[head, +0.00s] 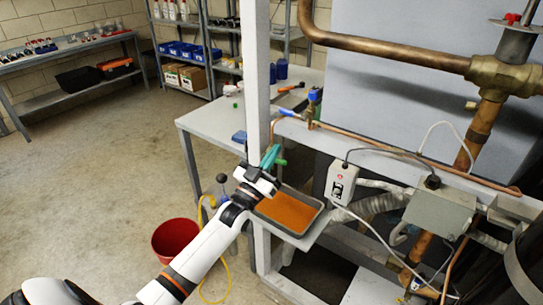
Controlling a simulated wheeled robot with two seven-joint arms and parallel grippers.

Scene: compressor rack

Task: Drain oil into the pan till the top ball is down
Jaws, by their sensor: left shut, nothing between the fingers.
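A dark rectangular pan (318,221) holding orange-brown oil (288,210) sits on a grey ledge at the lower middle of the head view. My left gripper (272,156) reaches in from the lower left, just above the pan's back left part. Its teal fingers are shut with nothing held between them. A small green piece (281,162) shows right beside the fingertips; I cannot tell whether they touch it. The gripper hides the fitting behind it. I cannot make out any balls or an oil stream. My right gripper is not in view.
A grey upright post (256,75) stands close to my left gripper. A white box (341,182) with cables, copper pipes (390,47) and a blue-capped valve (313,96) are to the right. A red bucket (175,240) stands on the floor. Open floor lies left.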

